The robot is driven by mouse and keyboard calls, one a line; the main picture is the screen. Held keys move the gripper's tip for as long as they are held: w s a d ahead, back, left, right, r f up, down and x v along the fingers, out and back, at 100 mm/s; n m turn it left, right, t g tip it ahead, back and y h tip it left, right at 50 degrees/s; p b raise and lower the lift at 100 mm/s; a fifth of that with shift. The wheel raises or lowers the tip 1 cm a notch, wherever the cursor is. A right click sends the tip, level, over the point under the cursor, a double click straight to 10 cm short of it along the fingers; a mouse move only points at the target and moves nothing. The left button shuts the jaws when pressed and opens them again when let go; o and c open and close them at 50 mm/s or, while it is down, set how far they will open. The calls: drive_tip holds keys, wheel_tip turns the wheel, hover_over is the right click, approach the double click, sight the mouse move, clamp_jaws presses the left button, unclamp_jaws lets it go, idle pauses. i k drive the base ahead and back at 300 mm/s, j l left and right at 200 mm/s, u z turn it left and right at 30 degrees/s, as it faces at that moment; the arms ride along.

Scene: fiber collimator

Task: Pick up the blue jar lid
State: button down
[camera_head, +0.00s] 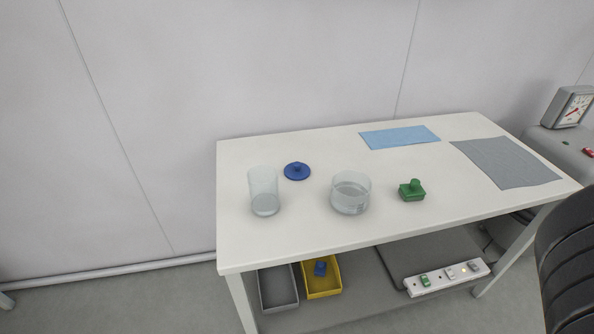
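The blue jar lid (297,171) is a round dark blue disc with a small knob on top. It lies flat on the white table (300,232), toward the back left, knob up. A tall clear glass jar (264,190) stands just left and in front of it, apart from it in the picture. A wider, lower clear glass jar (350,193) stands to its right and nearer the front. A green square lid with a knob (412,190) lies farther right. My gripper is not in view.
A blue cloth (399,137) and a grey cloth (505,163) lie at the back and right. The shelf below holds a grey tray (278,288), a yellow tray (329,290) with a blue knobbed object, and a power strip (447,276). A black chair (568,255) stands at right.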

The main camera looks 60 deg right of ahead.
sight(296, 172)
drive_tip(key=k+l, duration=0.1)
drive_tip(key=l, duration=0.2)
drive_tip(key=k+l, duration=0.15)
drive_tip(key=l, duration=0.15)
drive_tip(key=k+l, duration=0.1)
drive_tip(key=l, duration=0.2)
drive_tip(key=k+l, duration=0.1)
drive_tip(key=l, duration=0.25)
